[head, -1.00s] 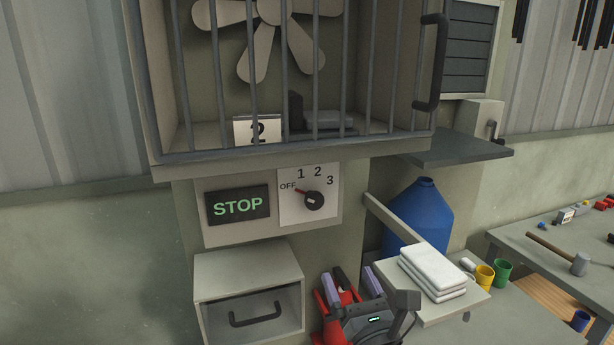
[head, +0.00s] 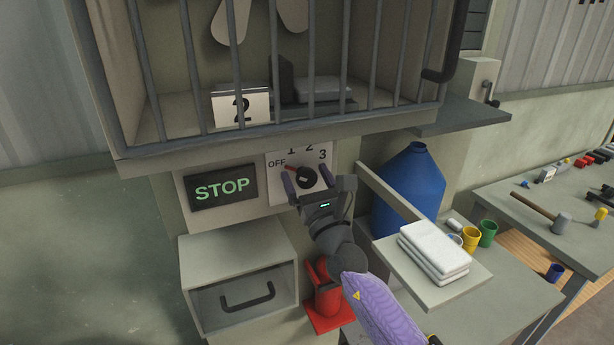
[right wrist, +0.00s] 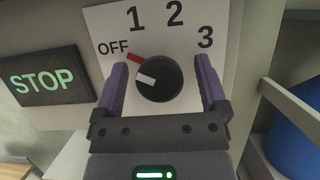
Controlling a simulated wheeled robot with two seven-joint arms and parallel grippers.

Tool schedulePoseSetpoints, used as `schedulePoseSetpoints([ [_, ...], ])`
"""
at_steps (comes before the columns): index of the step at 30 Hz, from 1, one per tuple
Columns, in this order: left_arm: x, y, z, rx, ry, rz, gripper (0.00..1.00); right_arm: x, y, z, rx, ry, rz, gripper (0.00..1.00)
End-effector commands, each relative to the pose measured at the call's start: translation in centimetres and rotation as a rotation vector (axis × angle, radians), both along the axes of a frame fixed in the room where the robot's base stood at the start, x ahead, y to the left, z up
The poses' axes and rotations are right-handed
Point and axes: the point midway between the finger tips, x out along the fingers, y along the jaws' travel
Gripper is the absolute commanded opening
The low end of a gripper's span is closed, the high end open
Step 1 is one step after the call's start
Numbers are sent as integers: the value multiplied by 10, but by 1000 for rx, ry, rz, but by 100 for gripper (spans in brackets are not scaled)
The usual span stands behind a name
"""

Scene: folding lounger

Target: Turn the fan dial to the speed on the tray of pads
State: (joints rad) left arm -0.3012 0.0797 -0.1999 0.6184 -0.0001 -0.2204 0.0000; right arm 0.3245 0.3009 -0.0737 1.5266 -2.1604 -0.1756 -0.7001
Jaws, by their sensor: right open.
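The fan dial is a black round knob (head: 307,177) on a white panel (head: 276,166) marked OFF, 1, 2 and 3. In the right wrist view the knob (right wrist: 160,79) has a red mark towards OFF and a pale bar on its face. My right gripper (head: 308,181) is open, its purple fingers (right wrist: 162,68) either side of the knob; I cannot tell whether they touch it. A white card reading "2" (head: 241,107) stands behind the cage bars, beside a dark tray (head: 318,107) with a grey block. White stacked pads (head: 434,249) lie on a board at right. My left gripper is not in view.
A lit STOP sign (head: 223,189) is left of the dial. Below it is a drawer box (head: 238,277) with a handle. A blue drum (head: 409,190) stands right of the dial, behind the board. Vertical bars close off the fan cage above.

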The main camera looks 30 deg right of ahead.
Motion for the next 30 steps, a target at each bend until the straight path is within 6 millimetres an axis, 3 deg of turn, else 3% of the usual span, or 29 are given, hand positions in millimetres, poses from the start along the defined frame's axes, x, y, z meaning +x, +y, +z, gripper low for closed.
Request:
schedulePoseSetpoints([
  [6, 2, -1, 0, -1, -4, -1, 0, 0, 0, 0, 0, 1, 0, 93],
  [19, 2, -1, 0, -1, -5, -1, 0, 0, 0, 0, 1, 1, 0, 2],
  [30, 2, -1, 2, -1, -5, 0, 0, 0, 0, 0, 72, -4, 0, 0],
])
